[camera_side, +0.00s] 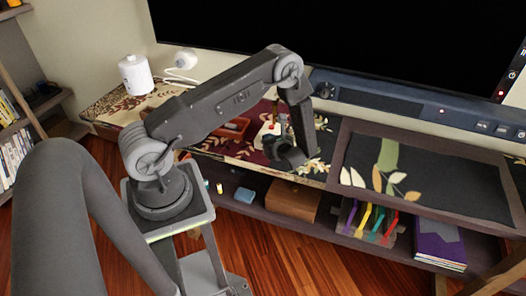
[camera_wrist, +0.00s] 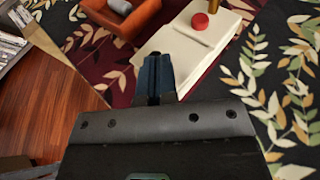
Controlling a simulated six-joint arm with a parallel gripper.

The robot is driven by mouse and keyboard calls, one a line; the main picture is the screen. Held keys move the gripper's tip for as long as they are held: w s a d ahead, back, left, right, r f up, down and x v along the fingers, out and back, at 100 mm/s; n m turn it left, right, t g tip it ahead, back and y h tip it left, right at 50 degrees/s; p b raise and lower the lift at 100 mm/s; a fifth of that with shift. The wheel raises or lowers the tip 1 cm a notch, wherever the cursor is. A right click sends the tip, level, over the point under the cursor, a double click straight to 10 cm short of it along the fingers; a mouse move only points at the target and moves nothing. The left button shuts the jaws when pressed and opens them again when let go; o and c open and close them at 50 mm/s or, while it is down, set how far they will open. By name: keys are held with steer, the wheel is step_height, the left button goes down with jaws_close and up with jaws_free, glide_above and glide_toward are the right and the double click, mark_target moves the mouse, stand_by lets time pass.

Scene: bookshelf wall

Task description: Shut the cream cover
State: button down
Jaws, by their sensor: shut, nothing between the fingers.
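A long, low cream piece (camera_wrist: 222,34) lies on the patterned cloth in the wrist view, with a red round knob or button (camera_wrist: 200,21) on it. A thin line crosses its surface below the red part. I cannot tell how its cover is set. In the side view the cream piece (camera_side: 266,131) is partly hidden behind my arm. In the side view my gripper (camera_side: 290,156) points down low near the shelf top's front edge; contact cannot be told.
An orange-red tray (camera_wrist: 128,28) holding a grey object lies left of the cream piece. An orange-brown upright part (camera_wrist: 241,8) stands at its far end. A raised dark-framed panel (camera_side: 430,167) lies right of my gripper, and a large screen (camera_side: 350,30) stands behind.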

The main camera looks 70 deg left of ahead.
steer(key=shift+w+a, duration=0.3)
steer(key=shift+a, duration=0.05)
steer(key=shift+d, duration=0.5)
steer(key=f+v, duration=0.1)
steer(key=v, duration=1.1)
steer(key=s+d+r+n+h, duration=0.2)
steer(key=r+n, duration=0.1)
steer(key=r, duration=0.3)
steer(key=s+d+r+n+g+h, duration=0.1)
steer(key=s+d+r+n+h, duration=0.15)
steer(key=r, duration=0.45)
steer(key=s+d+r+n+h, duration=0.1)
steer(key=r+n+h, duration=0.1)
steer(key=r+n, duration=0.3)
steer(key=s+d+r+n+t+h, duration=0.6)
steer(key=s+r, duration=0.5)
steer(key=r, duration=0.3)
steer(key=d+n+h, duration=0.1)
steer(key=d+h, duration=0.1)
steer(key=d, duration=0.1)
steer(key=shift+s+d+r+t, duration=0.2)
steer(key=shift+s+d+t, duration=0.05)
steer(key=shift+s+t, duration=0.15)
